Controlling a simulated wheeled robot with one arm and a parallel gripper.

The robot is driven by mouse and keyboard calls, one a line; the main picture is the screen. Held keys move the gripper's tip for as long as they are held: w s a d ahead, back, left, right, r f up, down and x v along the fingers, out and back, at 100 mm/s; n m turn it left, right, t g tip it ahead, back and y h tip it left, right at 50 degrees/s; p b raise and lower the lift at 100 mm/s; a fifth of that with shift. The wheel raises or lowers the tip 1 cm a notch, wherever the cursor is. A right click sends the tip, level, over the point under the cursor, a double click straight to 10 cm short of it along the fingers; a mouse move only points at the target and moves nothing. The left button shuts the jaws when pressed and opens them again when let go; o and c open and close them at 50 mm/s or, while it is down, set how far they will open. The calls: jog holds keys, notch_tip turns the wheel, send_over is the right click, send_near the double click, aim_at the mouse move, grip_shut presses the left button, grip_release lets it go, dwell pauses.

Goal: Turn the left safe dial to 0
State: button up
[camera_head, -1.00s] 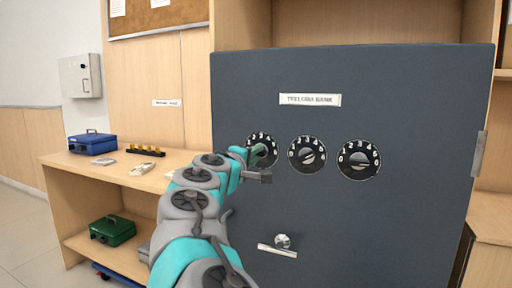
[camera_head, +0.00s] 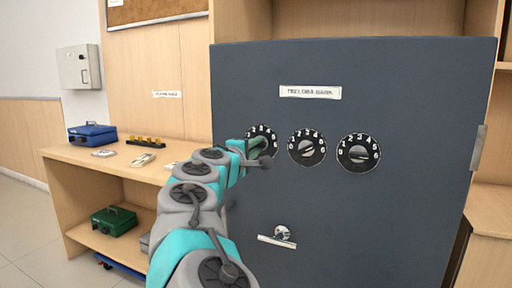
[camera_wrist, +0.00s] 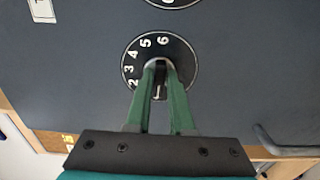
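The dark grey safe (camera_head: 350,220) carries three black dials with white numbers in a row. The left dial (camera_head: 262,131) is partly hidden by my arm in the head view. In the wrist view it (camera_wrist: 184,58) shows turned sideways, with 2 to 6 readable and the rest hidden behind the fingers. My gripper (camera_wrist: 159,72) has its green fingers closed in on both sides of the dial's knob (camera_wrist: 160,91), seemingly gripping it. The knob's pointer setting is hard to read. The middle dial (camera_head: 307,147) and right dial (camera_head: 358,153) are clear of the gripper.
A lever handle (camera_head: 278,240) sits low on the safe door, and a label (camera_head: 310,92) is above the dials. At left, a wooden counter (camera_head: 75,155) holds a blue cash box (camera_head: 92,134); a green box (camera_head: 113,220) is on its lower shelf.

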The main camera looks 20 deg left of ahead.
jog(key=o, duration=0.4)
jog(key=shift+s, duration=0.1)
jog(key=s, duration=0.2)
jog(key=s+b, duration=0.1)
jog(key=s, duration=0.4)
jog(key=shift+s+a, duration=0.3)
